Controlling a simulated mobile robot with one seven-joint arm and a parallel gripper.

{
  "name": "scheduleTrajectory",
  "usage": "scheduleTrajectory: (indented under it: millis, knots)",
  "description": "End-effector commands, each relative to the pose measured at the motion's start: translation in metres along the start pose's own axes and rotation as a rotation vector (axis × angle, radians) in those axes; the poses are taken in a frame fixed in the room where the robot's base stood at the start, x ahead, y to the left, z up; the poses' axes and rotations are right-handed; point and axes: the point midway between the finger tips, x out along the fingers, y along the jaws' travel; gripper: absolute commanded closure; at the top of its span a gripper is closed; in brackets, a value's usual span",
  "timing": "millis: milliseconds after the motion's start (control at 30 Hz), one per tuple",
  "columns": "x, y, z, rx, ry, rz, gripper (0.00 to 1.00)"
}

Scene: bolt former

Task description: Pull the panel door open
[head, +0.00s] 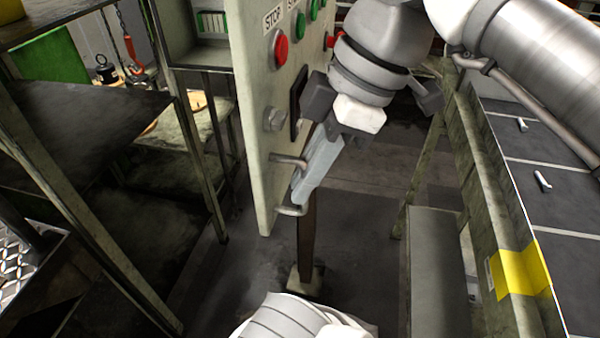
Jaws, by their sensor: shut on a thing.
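The panel door (251,120) is a pale upright board with a STOP label, a red button and green buttons. It stands swung out from the cabinet (205,25), and part of the cabinet's inside shows to the left behind it. A metal handle (289,210) with two posts sticks out from the door's lower right face. My gripper (306,181) comes down from the upper right and is shut on the handle. The fingers hide most of the handle's bar.
Dark shelves on metal legs (85,110) stand at the left. A green-framed conveyor or bench with a dark top (555,185) and yellow patch (522,269) runs along the right. Floor (245,275) is open below the door. A dark post (307,240) stands behind the handle.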

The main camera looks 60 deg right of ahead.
Motion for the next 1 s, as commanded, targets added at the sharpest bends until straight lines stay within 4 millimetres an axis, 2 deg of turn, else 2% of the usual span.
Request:
scheduleTrajectory:
  millis: [333, 367, 500, 833, 1000]
  knots:
    - [-0.001, 0.000, 0.000, 0.002, 0.001, 0.002, 1.00]
    - [-0.001, 0.000, 0.000, 0.001, 0.001, 0.002, 0.82]
    - [-0.001, 0.000, 0.000, 0.001, 0.000, 0.001, 0.58]
    - [-0.002, 0.000, 0.000, 0.001, -0.001, 0.000, 0.58]
    - [-0.019, 0.001, 0.000, 0.001, 0.000, 0.002, 0.58]
